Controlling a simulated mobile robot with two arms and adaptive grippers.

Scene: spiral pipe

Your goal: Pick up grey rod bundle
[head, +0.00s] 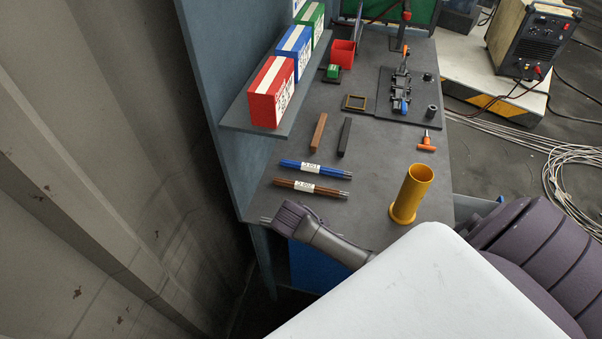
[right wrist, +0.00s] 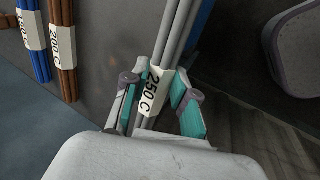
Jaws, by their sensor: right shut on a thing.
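The grey rod bundle (right wrist: 177,42) has a white label reading "250 C" and runs up between my right gripper's teal-padded fingers in the right wrist view. My right gripper (right wrist: 160,100) is shut on the bundle around the label. In the head view my right gripper (head: 288,216) is at the table's near left edge and hides most of the bundle. Only the grey rod tips (head: 265,220) show at its left. I cannot tell whether the bundle touches the table. My left gripper is not in view.
A brown rod bundle (head: 330,191) and a blue rod bundle (head: 332,172) lie just beyond the gripper. A yellow tube (head: 411,195) stands upright at the right. Red, blue and green boxes (head: 270,95) stand on the left shelf (head: 235,119). The table's middle (head: 376,160) is clear.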

